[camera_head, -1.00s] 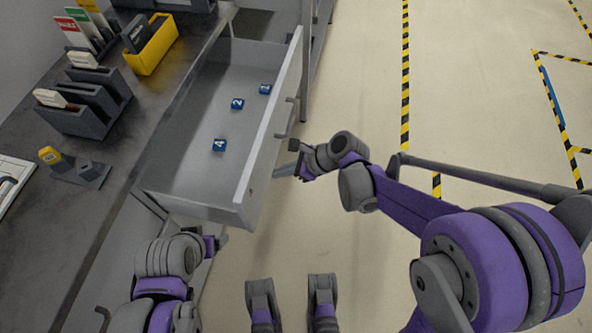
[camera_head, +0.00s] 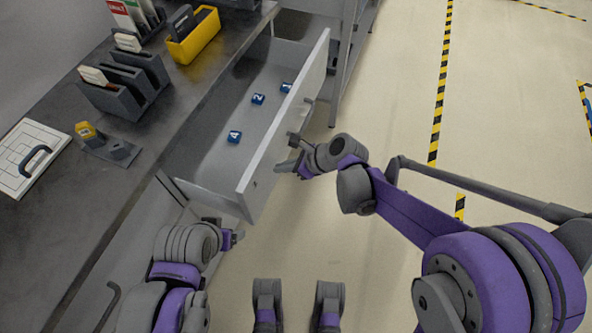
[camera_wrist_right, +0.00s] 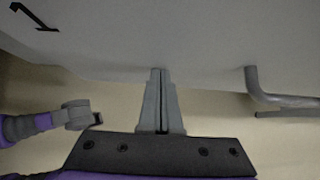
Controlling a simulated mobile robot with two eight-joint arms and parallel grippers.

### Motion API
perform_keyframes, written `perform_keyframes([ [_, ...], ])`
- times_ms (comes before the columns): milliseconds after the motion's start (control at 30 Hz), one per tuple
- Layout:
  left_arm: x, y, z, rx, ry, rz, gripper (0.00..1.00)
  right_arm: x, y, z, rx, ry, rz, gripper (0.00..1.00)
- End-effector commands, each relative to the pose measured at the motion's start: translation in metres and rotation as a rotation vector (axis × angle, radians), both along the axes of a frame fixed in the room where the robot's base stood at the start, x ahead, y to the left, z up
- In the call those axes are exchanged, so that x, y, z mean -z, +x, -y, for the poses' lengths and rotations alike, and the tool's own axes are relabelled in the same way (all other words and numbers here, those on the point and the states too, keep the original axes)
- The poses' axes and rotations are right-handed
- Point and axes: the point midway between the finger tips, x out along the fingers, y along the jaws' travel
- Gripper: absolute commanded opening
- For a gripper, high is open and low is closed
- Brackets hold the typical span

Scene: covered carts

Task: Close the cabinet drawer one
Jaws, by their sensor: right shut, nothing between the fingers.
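The grey cabinet drawer (camera_head: 285,125) stands pulled out from under the dark worktop, with numbered blue cubes inside. In the right wrist view its front panel (camera_wrist_right: 140,35) fills the top and bears a black "1" at the upper left. A grey bar handle (camera_wrist_right: 275,97) shows to the right of my fingers. My right gripper (camera_head: 287,166) is shut and empty, its tips at the drawer front; in the right wrist view the closed fingers (camera_wrist_right: 162,100) point at the panel, and I cannot tell whether they touch. My left gripper (camera_head: 232,238) is low beside the cabinet, near the drawer's near corner; its jaw opening is unclear.
The worktop (camera_head: 190,100) holds a yellow bin (camera_head: 193,38), dark racks (camera_head: 125,85) and a white board with a handle (camera_head: 30,155). Another handle (camera_head: 105,305) shows on the cabinet at the lower left. Open floor with striped tape (camera_head: 438,110) lies to the right.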

Motion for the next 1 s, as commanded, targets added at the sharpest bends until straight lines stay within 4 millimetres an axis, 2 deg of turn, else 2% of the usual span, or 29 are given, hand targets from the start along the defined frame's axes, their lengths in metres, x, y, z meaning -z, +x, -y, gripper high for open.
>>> perform_keyframes([
  [33,0.001,0.0,0.0,0.0,0.0,0.0,0.79,0.0,0.004,-0.015,-0.007,0.002,0.001,0.0],
  [300,0.005,0.0,0.0,0.0,0.0,-0.002,0.79,0.0,0.026,-0.086,-0.008,0.002,0.001,0.0],
  [600,0.004,0.0,0.0,0.0,0.0,-0.001,0.79,0.0,0.05,-0.158,-0.004,0.001,0.0,0.0],
  [800,0.003,0.0,0.0,0.0,0.0,-0.001,0.79,0.0,0.061,-0.191,-0.003,0.001,0.0,0.0],
  [1000,0.002,0.0,0.0,0.0,0.0,-0.001,0.79,0.0,0.067,-0.209,-0.002,0.001,0.001,0.0],
])
